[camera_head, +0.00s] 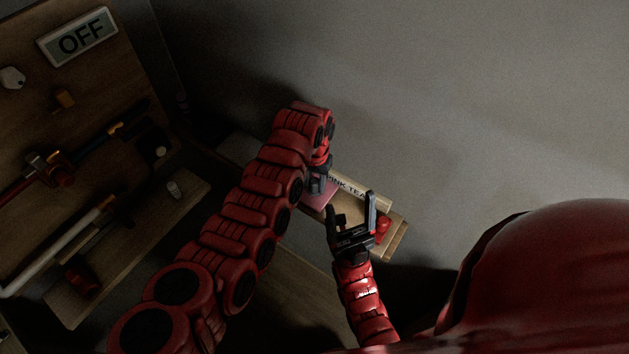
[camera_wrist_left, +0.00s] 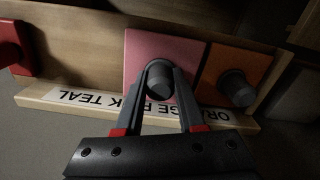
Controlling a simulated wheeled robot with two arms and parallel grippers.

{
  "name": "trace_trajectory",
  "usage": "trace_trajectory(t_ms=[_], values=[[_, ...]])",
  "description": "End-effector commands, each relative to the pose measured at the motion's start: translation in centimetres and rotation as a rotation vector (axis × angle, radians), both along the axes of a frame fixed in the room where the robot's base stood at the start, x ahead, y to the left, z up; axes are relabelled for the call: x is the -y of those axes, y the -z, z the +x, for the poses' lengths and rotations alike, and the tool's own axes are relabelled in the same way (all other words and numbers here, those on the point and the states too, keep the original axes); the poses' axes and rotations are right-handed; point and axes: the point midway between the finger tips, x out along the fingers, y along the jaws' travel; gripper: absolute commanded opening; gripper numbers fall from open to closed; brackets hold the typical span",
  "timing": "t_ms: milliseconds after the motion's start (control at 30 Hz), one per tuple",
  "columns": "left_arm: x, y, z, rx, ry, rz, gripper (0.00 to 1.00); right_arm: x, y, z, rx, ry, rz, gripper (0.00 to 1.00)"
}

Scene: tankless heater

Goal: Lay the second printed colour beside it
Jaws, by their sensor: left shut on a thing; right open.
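My left gripper (camera_head: 318,184) is shut on the grey knob of a pink tile (camera_wrist_left: 140,50). In the left wrist view its fingers (camera_wrist_left: 160,82) close around that knob. An orange tile (camera_wrist_left: 228,65) with its own grey knob lies right beside the pink one, edges close together or touching. The pink tile also shows in the head view (camera_head: 320,197), where the orange one is hidden by my left arm. A pale printed strip (camera_wrist_left: 70,97) runs along the tiles; TEAL is readable, part is covered by my fingers. My right gripper (camera_head: 352,204) is open and empty, near the shelf's end.
The tiles are on a narrow wooden shelf (camera_head: 398,240) against a grey wall. A red object (camera_head: 382,228) is by its end, close to my right gripper. At left, a wooden panel carries an OFF sign (camera_head: 78,37), pipes and valves.

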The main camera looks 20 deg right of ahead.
Motion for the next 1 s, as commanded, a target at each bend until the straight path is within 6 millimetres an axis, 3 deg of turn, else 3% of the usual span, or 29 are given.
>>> trace_trajectory(t_ms=[1000], values=[[0.00, 1.00, -0.01, -0.001, 0.000, 0.001, 0.00, 0.00, 0.74, 0.00, 0.000, 0.000, 0.000, 0.73]])
